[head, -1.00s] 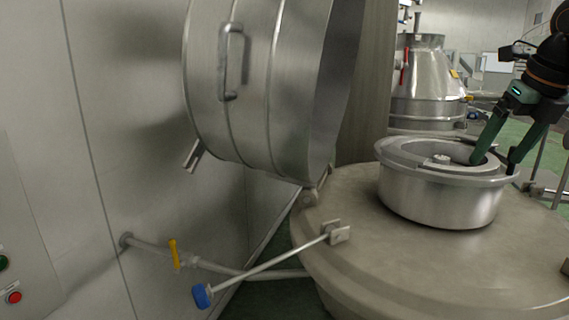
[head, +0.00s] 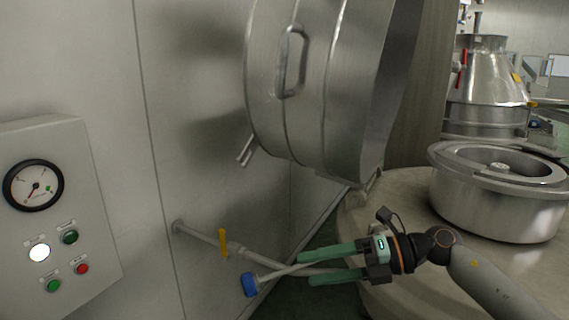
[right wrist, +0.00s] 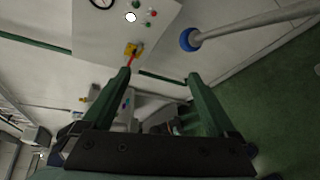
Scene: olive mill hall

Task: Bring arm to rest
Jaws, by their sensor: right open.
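My right gripper (head: 306,268) has green fingers that point left in the head view, in front of the steel vat (head: 400,205). Its jaws are open with nothing between them. In the head view the fingers overlap the rod of the blue-ended lever (head: 249,285); I cannot tell the gap in depth. In the right wrist view both fingers (right wrist: 160,78) are spread, and the blue lever end (right wrist: 188,39) lies beyond them, apart. My left gripper is in neither view.
A control panel (head: 90,140) with a gauge and buttons is on the left wall. A pipe with a yellow valve handle (head: 223,243) runs low. The big open steel lid (head: 310,120) stands above the gripper. A round steel collar (head: 480,205) tops the vat at right.

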